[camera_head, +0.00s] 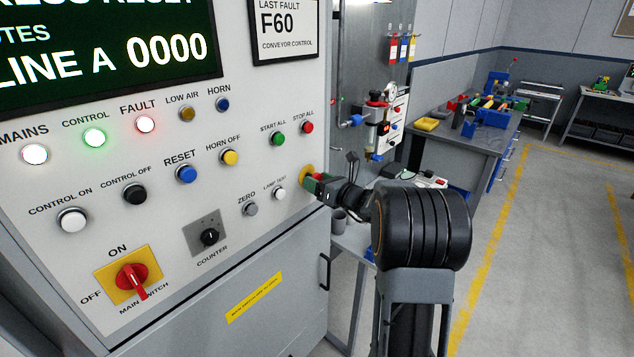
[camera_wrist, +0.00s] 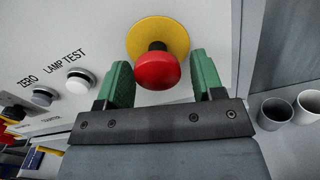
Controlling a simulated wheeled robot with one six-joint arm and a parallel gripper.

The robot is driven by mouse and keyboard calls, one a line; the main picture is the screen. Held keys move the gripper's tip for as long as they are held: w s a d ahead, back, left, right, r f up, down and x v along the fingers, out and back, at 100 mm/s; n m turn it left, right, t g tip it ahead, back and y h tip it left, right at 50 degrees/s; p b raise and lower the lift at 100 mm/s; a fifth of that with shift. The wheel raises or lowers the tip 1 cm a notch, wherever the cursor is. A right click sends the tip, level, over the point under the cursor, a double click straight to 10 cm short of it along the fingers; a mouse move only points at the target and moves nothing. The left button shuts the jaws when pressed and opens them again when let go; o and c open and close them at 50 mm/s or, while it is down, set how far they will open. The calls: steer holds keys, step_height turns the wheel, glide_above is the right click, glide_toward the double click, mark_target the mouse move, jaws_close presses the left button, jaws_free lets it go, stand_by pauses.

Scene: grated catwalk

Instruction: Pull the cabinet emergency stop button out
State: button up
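The emergency stop is a red mushroom button (camera_wrist: 157,72) on a dark stem in front of a round yellow plate (camera_wrist: 157,36) on the cabinet face. In the head view the yellow plate (camera_head: 306,172) shows at the cabinet's right edge, and my gripper hides most of the button. My gripper (camera_wrist: 158,62) has two green fingers, one on each side of the red button. The fingers are apart, with small gaps to the button's sides, so it is open. In the head view my gripper (camera_head: 318,183) reaches the panel from the right.
The white lamp test button (camera_head: 279,193) and grey zero button (camera_head: 250,209) sit just left of the stop. The main switch (camera_head: 131,279) is lower left. Mugs (camera_wrist: 290,110) stand right of my gripper. A workbench (camera_head: 460,135) stands behind; the floor at right is clear.

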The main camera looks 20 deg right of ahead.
steer(key=shift+o, duration=0.5)
steer(key=shift+w+a, duration=0.1)
steer(key=b+v, duration=0.2)
steer(key=v, duration=1.1)
steer(key=shift+s, duration=0.4)
